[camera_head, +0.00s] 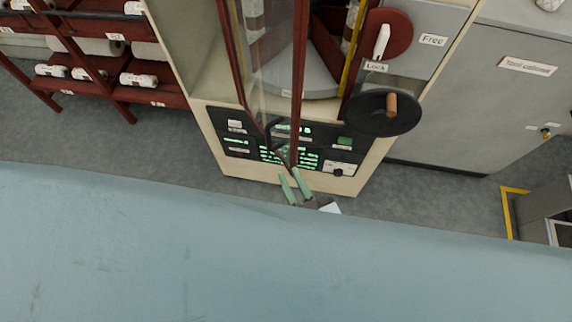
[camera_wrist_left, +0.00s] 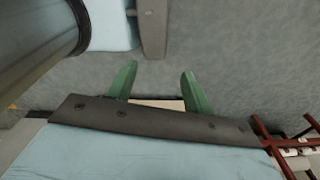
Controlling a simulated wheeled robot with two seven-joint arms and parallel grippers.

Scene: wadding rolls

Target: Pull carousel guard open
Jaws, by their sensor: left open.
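The carousel guard (camera_head: 298,75) is a clear panel in a dark red frame on the front of the beige machine in the head view. It stands in front of the grey round carousel plate (camera_head: 290,82). A dark curved handle (camera_head: 271,139) hangs at its lower end.
A panel with green displays (camera_head: 236,141) lies behind the handle. A black crank wheel (camera_head: 382,112) and a red Lock/Free dial (camera_head: 387,35) are to the right. A red rack with white rolls (camera_head: 139,80) stands left, a grey cabinet (camera_head: 470,90) right. My pale blue body fills the foreground.

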